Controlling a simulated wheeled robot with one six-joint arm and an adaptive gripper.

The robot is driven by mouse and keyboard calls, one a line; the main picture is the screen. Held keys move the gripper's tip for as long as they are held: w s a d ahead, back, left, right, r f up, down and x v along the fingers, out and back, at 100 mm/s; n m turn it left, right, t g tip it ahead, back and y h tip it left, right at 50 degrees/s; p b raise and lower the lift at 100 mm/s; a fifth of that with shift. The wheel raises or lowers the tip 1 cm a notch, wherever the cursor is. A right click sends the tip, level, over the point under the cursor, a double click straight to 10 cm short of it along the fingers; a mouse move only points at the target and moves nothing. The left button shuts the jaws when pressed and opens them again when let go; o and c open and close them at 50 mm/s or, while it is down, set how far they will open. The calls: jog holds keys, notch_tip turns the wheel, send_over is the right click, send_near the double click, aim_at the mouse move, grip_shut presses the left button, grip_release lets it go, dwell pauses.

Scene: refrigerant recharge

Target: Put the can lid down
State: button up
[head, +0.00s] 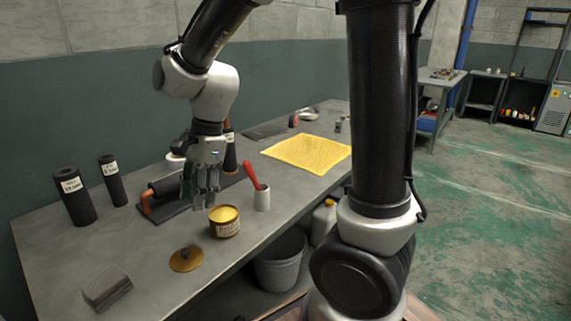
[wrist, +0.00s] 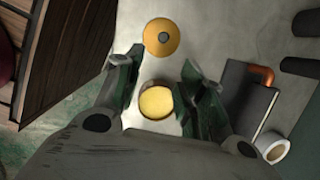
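The can lid (head: 186,259) is a round golden-brown disc with a dark knob. It lies flat on the bench near the front edge, apart from the can. The lid also shows in the wrist view (wrist: 153,47), beyond my fingertips. The open can (head: 225,230), labelled and filled with yellow material, stands upright behind and right of the lid. It also shows in the wrist view (wrist: 156,102), between my fingers. My gripper (head: 205,203) points down above the bench, near the can's back left. In the wrist view its fingers (wrist: 160,70) are spread apart with nothing held.
A white cup (head: 262,201) with a red-handled tool stands right of the can. A yellow cloth (head: 308,153) lies further right. A dark stack (head: 106,288) is at the front left.

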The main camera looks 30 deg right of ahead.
jog(key=s+d+r+n+t+h, duration=0.1)
jog(key=s+d+r+n, duration=0.4)
jog(key=d, duration=0.5)
jog(key=s+d+r+n+t+h, duration=0.2)
jog(key=s+d+r+n+t, duration=0.1)
jog(key=s+d+n, duration=0.6)
jog(key=shift+s+d+r+n, duration=0.2)
jog(key=shift+d+r+n, duration=0.6)
jog(key=shift+d, duration=0.35)
